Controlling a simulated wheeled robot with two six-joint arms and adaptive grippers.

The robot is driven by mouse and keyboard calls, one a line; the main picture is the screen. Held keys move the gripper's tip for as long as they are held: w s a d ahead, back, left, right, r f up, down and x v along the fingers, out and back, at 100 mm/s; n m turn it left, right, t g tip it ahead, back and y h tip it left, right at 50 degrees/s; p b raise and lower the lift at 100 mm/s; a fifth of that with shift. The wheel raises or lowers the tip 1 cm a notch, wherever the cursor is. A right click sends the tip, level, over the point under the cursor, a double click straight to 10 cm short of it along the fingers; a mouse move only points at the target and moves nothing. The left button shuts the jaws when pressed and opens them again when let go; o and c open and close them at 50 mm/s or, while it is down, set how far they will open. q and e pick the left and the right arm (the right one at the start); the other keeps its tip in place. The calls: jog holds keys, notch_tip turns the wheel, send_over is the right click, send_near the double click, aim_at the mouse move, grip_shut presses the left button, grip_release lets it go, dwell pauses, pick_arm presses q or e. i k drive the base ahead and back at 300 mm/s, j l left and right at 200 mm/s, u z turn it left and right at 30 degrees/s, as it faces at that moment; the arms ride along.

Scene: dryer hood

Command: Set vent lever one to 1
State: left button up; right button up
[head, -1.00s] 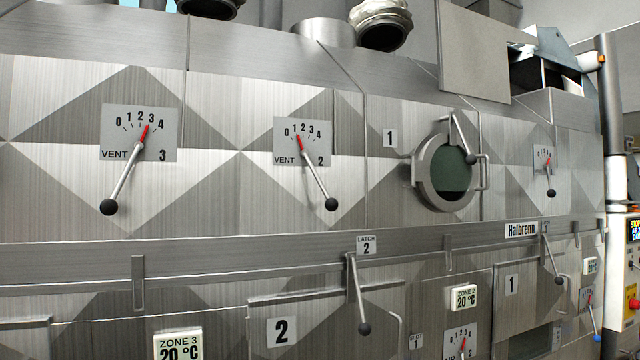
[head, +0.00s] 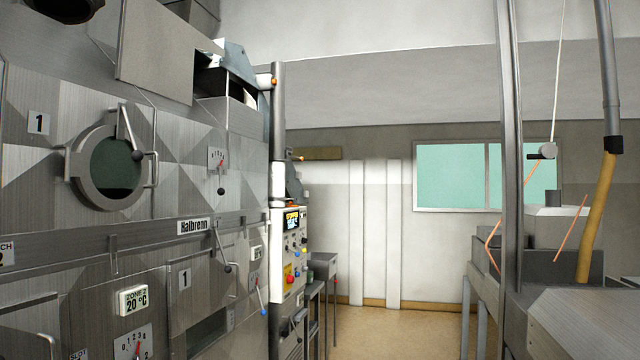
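A small vent dial with a red pointer and a black-knobbed lever (head: 221,176) is on the upper panel of the dryer hood, right of the round porthole. Its lever hangs downward. The dial's label and exact setting are too small to read. The dials marked vent 2 and vent 3 are out of this view. Neither of my grippers is in view.
The dryer hood (head: 60,225) fills the left side, with a round porthole (head: 110,168) and a latch lever (head: 222,248). A control panel (head: 291,250) stands at its far end. An open floor aisle (head: 400,330) runs between it and machinery (head: 590,320) at right.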

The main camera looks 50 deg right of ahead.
aim_at(221, 191)
jog(key=z, duration=1.1)
jog(key=i+l, duration=0.2)
jog(key=i, duration=0.25)
jog(key=i+l+u, duration=0.1)
jog(key=i, duration=0.4)
jog(key=i+l, duration=0.25)
jog(key=i, duration=0.2)
jog(key=i+l+u, duration=0.1)
jog(key=i+l, duration=0.15)
jog(key=i, duration=0.2)
